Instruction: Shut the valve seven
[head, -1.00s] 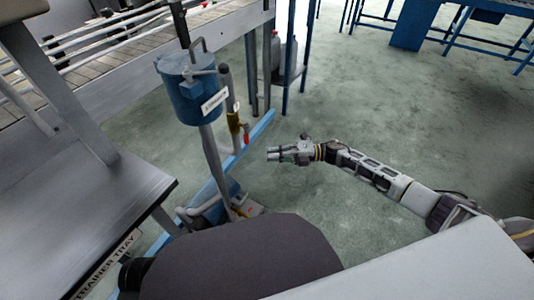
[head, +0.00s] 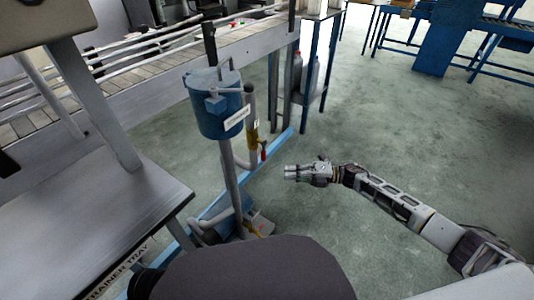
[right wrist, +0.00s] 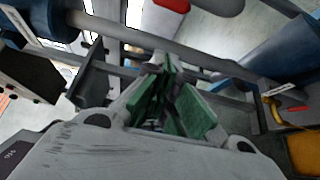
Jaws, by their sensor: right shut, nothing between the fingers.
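In the head view, a small valve with a red handle (head: 263,150) sits on a brass-coloured fitting (head: 253,138) of the pipe beside a blue tank (head: 215,103). I cannot read a number on it. My right gripper (head: 287,172) is shut and empty, to the right of and below the red handle in the picture, apart from it. The right wrist view shows its green finger pads (right wrist: 172,105) close together. A red lever (right wrist: 297,108) beside a yellow part shows at that view's right edge. My left gripper is not in view.
A blue floor rail (head: 275,150) runs under the pipes. A grey strainer tray table (head: 120,210) stands at left, with a roller conveyor (head: 180,55) behind. A blue-legged stand (head: 312,75) holds grey containers. The green floor (head: 410,130) at right is open.

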